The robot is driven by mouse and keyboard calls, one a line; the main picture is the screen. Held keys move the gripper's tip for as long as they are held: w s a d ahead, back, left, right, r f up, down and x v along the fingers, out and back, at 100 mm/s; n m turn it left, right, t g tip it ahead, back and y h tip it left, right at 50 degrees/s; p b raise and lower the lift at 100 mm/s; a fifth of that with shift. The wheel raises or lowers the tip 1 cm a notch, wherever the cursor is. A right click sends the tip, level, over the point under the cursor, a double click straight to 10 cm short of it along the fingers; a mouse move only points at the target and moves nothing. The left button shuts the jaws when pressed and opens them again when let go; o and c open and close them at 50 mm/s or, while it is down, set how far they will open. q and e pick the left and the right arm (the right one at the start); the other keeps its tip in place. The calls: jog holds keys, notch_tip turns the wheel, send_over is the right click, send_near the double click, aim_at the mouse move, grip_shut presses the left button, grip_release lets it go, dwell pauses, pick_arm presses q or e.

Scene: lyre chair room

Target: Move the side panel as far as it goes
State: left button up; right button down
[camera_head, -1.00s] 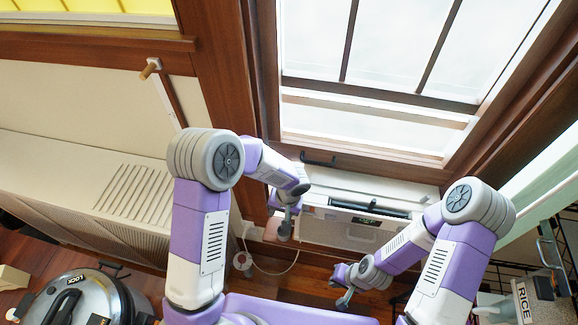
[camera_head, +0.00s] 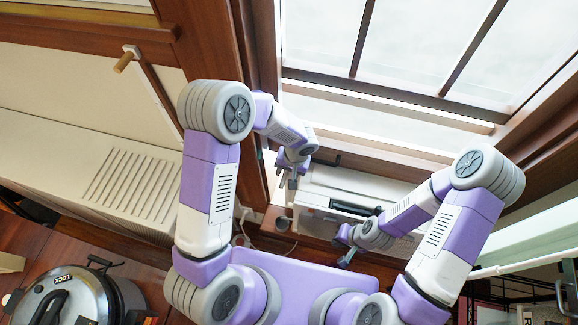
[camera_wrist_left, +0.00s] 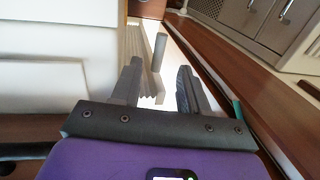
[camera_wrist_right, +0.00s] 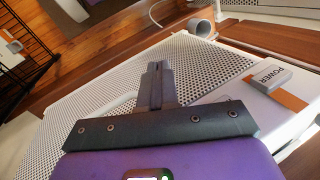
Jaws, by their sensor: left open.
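What looks like the side panel, a pale pleated strip (camera_wrist_left: 131,43) with a grey upright tab (camera_wrist_left: 160,46), stands ahead of my left gripper in the left wrist view. My left gripper (camera_wrist_left: 158,92) is open, with its two fingers apart and the tab seen past the gap between them. I cannot tell whether they touch it. In the head view my left gripper (camera_head: 289,185) is at the left end of the white window unit (camera_head: 322,188), and hides most of the panel. My right gripper (camera_wrist_right: 158,72) has its fingers together, empty, over the unit's perforated casing (camera_wrist_right: 205,65).
The wooden window frame (camera_head: 385,158) rises behind the unit. A white cabinet with vents (camera_head: 125,185) and a steel pressure cooker (camera_head: 70,295) are at the left. A white rail (camera_head: 520,266) is at the right. A POWER tab (camera_wrist_right: 268,77) sits on the unit.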

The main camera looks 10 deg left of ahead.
aim_at(283, 182)
pick_arm(q)
jog(key=f, duration=0.2)
jog(key=f+b, duration=0.1)
jog(key=shift+w+a+f, duration=0.1)
jog(key=shift+w+a, duration=0.05)
jog(key=shift+a, duration=0.15)
jog(key=shift+a+f+b, duration=0.2)
jog(key=shift+f+b, duration=0.4)
jog(key=shift+f, duration=0.3)
jog(key=shift+a+f+b, duration=0.1)
jog(key=shift+f+b, duration=0.2)
jog(key=shift+f, duration=0.4)
jog(key=shift+r, duration=0.1)
jog(key=shift+f+b, duration=0.2)
jog(key=shift+b, duration=0.3)
